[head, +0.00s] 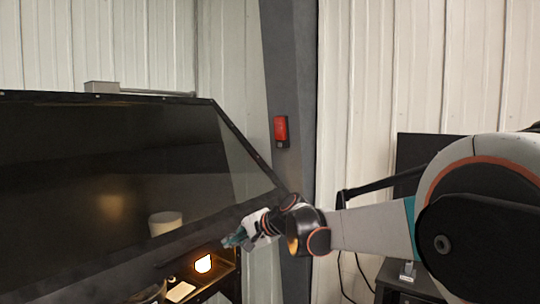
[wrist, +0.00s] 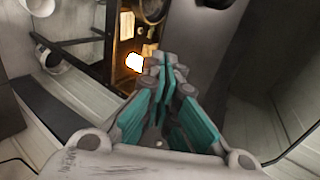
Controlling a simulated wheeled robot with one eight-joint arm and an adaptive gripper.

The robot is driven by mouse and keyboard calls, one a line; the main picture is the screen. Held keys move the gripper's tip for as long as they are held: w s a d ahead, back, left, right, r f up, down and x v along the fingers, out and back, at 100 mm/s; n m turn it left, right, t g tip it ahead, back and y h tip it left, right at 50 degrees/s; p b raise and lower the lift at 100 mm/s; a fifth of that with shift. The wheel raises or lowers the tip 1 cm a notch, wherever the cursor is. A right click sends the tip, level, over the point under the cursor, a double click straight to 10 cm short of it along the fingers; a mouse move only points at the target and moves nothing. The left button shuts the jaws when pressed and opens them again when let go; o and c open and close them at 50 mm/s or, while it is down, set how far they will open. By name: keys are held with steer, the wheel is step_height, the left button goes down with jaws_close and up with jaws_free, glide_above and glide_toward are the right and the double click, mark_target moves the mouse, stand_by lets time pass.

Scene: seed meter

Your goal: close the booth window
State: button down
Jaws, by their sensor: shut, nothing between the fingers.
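The booth window (head: 100,175) is a large dark, see-through pane in a black frame, slanted across the left of the head view. A gap shows under its lower edge, so it stands at least partly open. My gripper (head: 232,241) is at the lower right edge of the window, near the gap. I cannot tell whether it touches the frame. In the wrist view my gripper (wrist: 166,62) has its teal fingers together with nothing between them. I cannot clearly pick out the window in that view.
A glowing lamp (head: 203,264) and a pale flat item (head: 180,292) sit inside the booth below the pane. A white cup-like thing (head: 165,223) shows at the pane. A grey post (head: 290,100) with a red box (head: 281,129) stands behind my gripper. A dark monitor (head: 420,150) is at right.

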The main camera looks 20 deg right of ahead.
steer(key=w+a+f+t+y+b, duration=0.1)
steer(key=w+a+f+t+b, duration=0.1)
steer(key=w+a+f+b, duration=0.4)
steer(key=w+a+f+t+y+b, duration=0.2)
steer(key=w+a+f+b, duration=0.4)
steer(key=w+a+f, duration=0.6)
steer(key=w+f, duration=0.1)
steer(key=w, duration=0.6)
steer(key=shift+w+a+f, duration=0.25)
steer(key=shift+a+f, duration=0.05)
steer(key=shift+f, duration=0.1)
steer(key=shift+a+r, duration=0.1)
steer(key=shift+r, duration=0.05)
